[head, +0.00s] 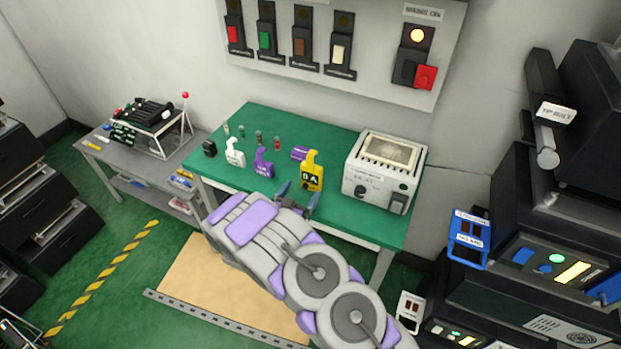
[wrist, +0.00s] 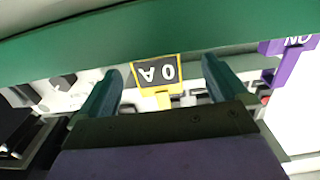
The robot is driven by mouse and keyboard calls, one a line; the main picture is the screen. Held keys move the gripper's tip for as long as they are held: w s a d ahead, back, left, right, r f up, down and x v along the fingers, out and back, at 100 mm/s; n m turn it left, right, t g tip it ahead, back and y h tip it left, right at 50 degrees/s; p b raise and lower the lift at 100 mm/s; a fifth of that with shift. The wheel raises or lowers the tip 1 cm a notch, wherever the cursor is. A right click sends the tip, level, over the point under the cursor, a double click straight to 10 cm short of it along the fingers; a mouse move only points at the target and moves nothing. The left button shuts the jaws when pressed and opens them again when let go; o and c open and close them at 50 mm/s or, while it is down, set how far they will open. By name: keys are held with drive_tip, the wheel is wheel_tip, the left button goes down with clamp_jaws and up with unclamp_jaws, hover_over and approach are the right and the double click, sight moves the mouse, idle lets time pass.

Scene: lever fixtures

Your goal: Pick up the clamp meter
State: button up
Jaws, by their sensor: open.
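The clamp meter (head: 311,178) is yellow with a dark face and stands on the green tabletop. It also shows in the wrist view (wrist: 157,72), where its dark display reads "0 A" upside down. My gripper (head: 298,194) is open and empty at the table's front edge, just in front of the meter. In the wrist view my two fingers (wrist: 161,82) lie apart, one to each side of the meter's face in the picture. I see no contact. The meter's lower part is partly hidden in the wrist view.
A purple tool (head: 263,163) and a white tool (head: 235,153) stand left of the meter on the green table (head: 335,208). A grey-white box instrument (head: 384,172) stands close on its right. A switch panel (head: 340,45) hangs on the wall behind.

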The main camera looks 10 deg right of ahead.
sight(309, 181)
drive_tip(key=shift+s+d+b+x, duration=0.15)
drive_tip(key=shift+b+x, duration=0.1)
drive_tip(key=shift+x, duration=0.6)
drive_tip(key=shift+s+d+b+x, duration=0.1)
drive_tip(key=shift+b+x, duration=0.15)
drive_tip(key=shift+x, duration=0.6)
drive_tip(key=shift+s+d+b+x, duration=0.15)
drive_tip(key=shift+b+x, duration=0.1)
drive_tip(key=shift+x, duration=0.6)
drive_tip(key=shift+w+d+r, duration=0.2)
drive_tip(key=shift+w, duration=0.35)
drive_tip(key=shift+c, duration=0.2)
drive_tip(key=c, duration=1.1)
